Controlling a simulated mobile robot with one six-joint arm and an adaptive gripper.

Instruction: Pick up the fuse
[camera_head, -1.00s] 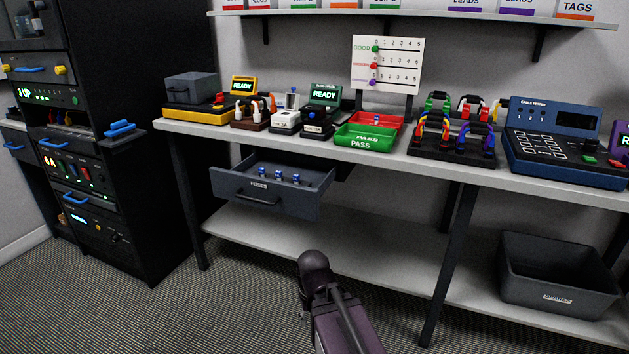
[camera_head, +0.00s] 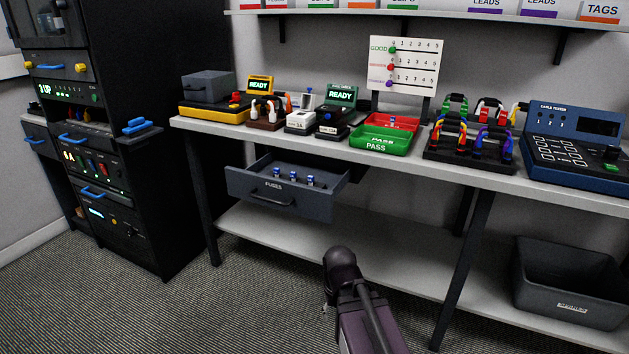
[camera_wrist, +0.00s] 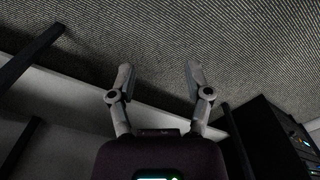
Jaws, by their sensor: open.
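Several small blue-and-white fuses (camera_head: 294,178) stand upright in an open drawer labelled FUSES (camera_head: 273,202), under the left part of the workbench. Another small blue item (camera_head: 392,122), perhaps a fuse, is in the red tray on the bench. In the wrist view my gripper (camera_wrist: 158,78) is open and empty, with its fingers spread above the carpet and no fuse in sight. In the head view my arm is low in front of the bench, to the right of and apart from the drawer.
A dark bin (camera_head: 570,285) sits on the lower shelf. A black equipment rack (camera_head: 150,215) stands at left. Carpet in front is clear.

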